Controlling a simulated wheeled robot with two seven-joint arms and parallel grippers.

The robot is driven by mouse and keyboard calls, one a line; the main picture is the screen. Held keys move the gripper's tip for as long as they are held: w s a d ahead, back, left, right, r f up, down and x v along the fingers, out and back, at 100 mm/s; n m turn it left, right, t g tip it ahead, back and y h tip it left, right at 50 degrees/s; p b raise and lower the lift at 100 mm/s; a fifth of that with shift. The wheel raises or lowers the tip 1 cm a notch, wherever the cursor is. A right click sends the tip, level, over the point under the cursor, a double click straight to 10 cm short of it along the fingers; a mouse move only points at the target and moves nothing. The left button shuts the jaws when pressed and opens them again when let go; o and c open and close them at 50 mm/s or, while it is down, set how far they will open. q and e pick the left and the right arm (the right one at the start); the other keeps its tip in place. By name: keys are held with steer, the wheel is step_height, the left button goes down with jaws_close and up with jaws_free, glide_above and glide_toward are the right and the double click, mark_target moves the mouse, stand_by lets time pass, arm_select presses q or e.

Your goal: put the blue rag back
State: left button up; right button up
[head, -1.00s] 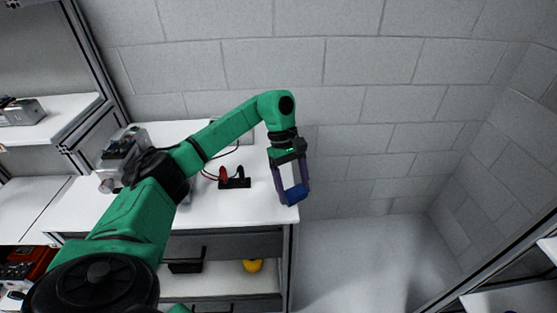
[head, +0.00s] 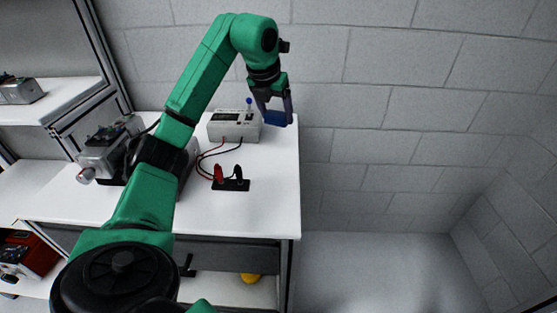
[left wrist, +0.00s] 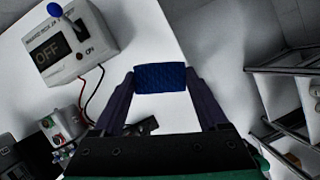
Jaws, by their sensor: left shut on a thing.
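My left gripper (head: 277,112) is shut on the blue rag (head: 279,119). It holds the rag up near the back right corner of the white table. In the left wrist view the rag (left wrist: 160,77) is a small dark-blue textured piece between the two fingertips, with the white table top and its right edge behind it. My right gripper is not in view.
A grey power supply box (head: 234,126) with a blue-knobbed lever stands at the table's back, left of the gripper; it reads OFF in the left wrist view (left wrist: 70,45). Red and black plugs sit in a black block (head: 231,184). The white table's (head: 262,205) front right is clear.

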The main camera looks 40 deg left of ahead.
mark_target(279, 161)
arm_select(q)
step_height(279, 161, down, 14)
steer(key=shift+r+b, duration=0.1)
steer(key=shift+b, duration=0.2)
steer(key=shift+w, duration=0.1)
steer(key=o, duration=1.2)
steer(key=v, duration=1.2)
